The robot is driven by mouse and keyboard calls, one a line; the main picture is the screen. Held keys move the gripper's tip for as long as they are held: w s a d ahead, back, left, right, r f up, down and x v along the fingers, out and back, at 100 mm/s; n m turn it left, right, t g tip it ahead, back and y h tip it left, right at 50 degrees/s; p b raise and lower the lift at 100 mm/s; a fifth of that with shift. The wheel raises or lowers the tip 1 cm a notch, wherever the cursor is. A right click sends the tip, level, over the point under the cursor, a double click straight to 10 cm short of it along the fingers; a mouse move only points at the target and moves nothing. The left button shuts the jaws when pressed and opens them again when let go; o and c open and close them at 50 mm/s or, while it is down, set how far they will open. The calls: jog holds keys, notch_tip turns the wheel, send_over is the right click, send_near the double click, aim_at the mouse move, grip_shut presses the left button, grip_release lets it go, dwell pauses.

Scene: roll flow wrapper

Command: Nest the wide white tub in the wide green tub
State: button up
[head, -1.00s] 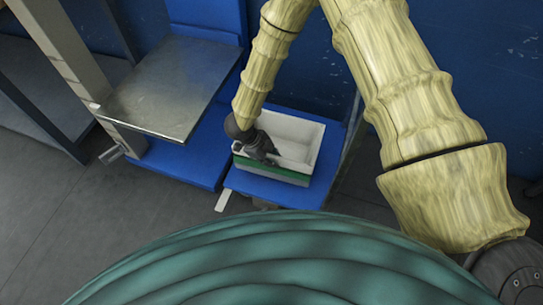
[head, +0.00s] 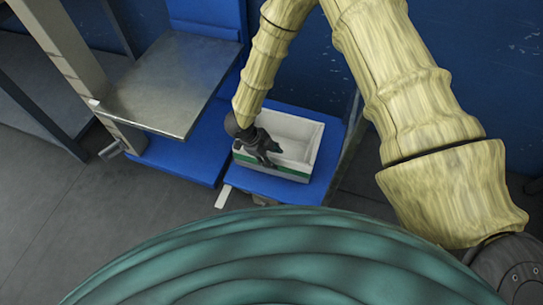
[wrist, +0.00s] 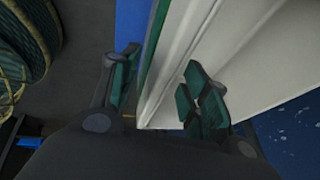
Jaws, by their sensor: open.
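The wide white tub (head: 293,128) is on the blue stand in the head view, its open top up. A green band (head: 290,173), apparently the green tub, runs along its near side below the white rim; how deep the white tub sits in it I cannot tell. My gripper (head: 266,157) is at the tub's near left wall, pointing down. In the wrist view, my gripper (wrist: 158,88) is open, with one finger on each side of the white wall (wrist: 185,55). A green strip (wrist: 155,45) shows along the wall's outer side. The fingers hide part of the rim.
A grey metal plate (head: 165,88) on a blue frame is left of the tubs, its edge higher than the blue stand (head: 250,183). A blue wall (head: 300,60) is behind. Grey floor (head: 60,220) is clear at the left.

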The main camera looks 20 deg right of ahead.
jog(key=v, duration=1.1)
jog(key=shift+r, duration=0.45)
jog(key=shift+a, duration=0.15)
